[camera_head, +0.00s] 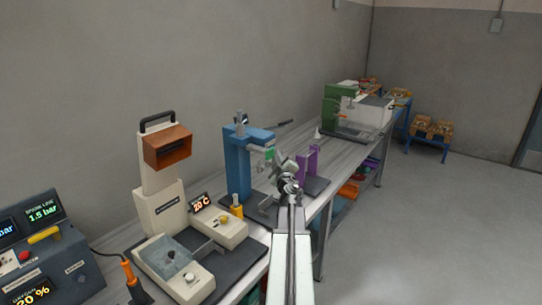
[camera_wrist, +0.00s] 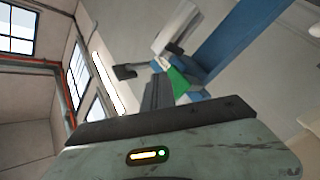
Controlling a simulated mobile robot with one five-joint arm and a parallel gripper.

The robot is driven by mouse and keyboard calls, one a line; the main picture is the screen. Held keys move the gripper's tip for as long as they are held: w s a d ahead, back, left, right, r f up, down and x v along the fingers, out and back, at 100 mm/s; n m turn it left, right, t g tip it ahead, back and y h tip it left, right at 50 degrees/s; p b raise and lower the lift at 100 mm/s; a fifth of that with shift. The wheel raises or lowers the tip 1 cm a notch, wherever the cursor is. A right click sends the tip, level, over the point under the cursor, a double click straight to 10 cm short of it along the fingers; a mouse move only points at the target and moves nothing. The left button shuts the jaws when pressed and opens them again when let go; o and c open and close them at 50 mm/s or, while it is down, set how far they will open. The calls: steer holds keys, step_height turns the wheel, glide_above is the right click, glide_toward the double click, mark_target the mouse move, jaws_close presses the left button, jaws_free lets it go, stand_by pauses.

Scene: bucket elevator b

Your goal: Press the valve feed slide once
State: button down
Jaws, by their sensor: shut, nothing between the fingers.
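I cannot tell for sure which part is the valve feed slide. A blue column press (camera_head: 238,165) stands on the bench, with a grey head and a small green part (camera_head: 269,154) on its right side. A purple bracket (camera_head: 313,160) stands just right of it. My gripper (camera_head: 289,181) is in front of the gap between them; its fingers are small and partly hidden by my arm in the head view. In the wrist view the dark fingers (camera_wrist: 157,93) are shut and empty, close in the picture to the green part (camera_wrist: 180,83) and blue column (camera_wrist: 235,42).
The grey bench (camera_head: 345,155) runs away to the right. A cream machine with an orange hood (camera_head: 167,147) and a dark control box (camera_head: 45,255) stand left. A green machine (camera_head: 337,105) stands farther along. Open floor lies right of the bench.

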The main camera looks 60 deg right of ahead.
mark_target(271, 154)
steer(key=shift+w, duration=0.35)
steer(key=shift+w, duration=1.3)
stand_by(1.0)
stand_by(0.4)
steer(key=shift+s, duration=1.65)
steer(key=s, duration=0.5)
